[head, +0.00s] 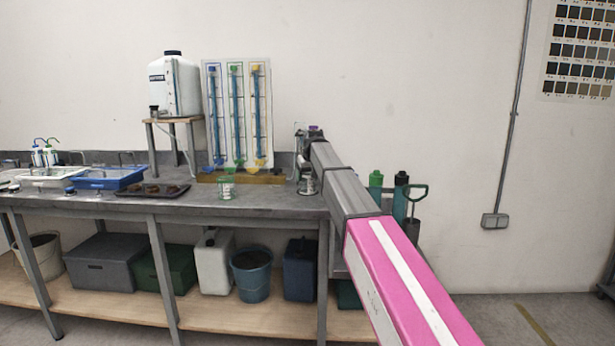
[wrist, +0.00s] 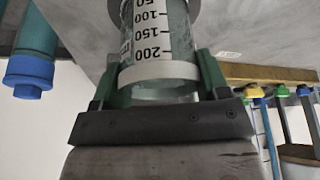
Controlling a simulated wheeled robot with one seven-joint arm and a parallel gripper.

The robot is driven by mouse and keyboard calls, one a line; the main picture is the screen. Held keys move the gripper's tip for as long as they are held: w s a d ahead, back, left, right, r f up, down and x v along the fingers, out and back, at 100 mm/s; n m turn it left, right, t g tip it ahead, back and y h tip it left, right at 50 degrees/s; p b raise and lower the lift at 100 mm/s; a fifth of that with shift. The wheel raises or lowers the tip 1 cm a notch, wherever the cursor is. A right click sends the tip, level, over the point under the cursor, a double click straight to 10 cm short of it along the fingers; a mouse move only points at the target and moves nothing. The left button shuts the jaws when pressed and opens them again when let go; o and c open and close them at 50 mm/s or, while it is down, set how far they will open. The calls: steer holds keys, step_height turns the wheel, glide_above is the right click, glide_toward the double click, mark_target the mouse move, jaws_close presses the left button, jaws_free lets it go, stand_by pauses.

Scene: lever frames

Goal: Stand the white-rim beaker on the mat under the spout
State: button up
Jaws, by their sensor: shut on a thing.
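A clear beaker with a white rim band (wrist: 160,73) and black graduation marks fills the top middle of the wrist view. My gripper (wrist: 158,88) is shut on it, one green finger on each side near the rim. In the head view my arm hides most of the gripper, and I cannot clearly pick out the held beaker. A white tank (head: 174,86) with a small tap-like fitting stands on a raised stand at the back. A board (head: 248,115) carries three tubes with blue, green and yellow ends. I cannot identify the mat or say which outlet is the spout.
A green-rimmed beaker (head: 227,190) stands on the grey counter (head: 200,207) before the board. A dark tray (head: 153,191) with brown lumps and a blue tub (head: 107,178) lie to the left. Green and dark bottles (head: 376,184) stand right of my arm.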

steer(key=o, duration=1)
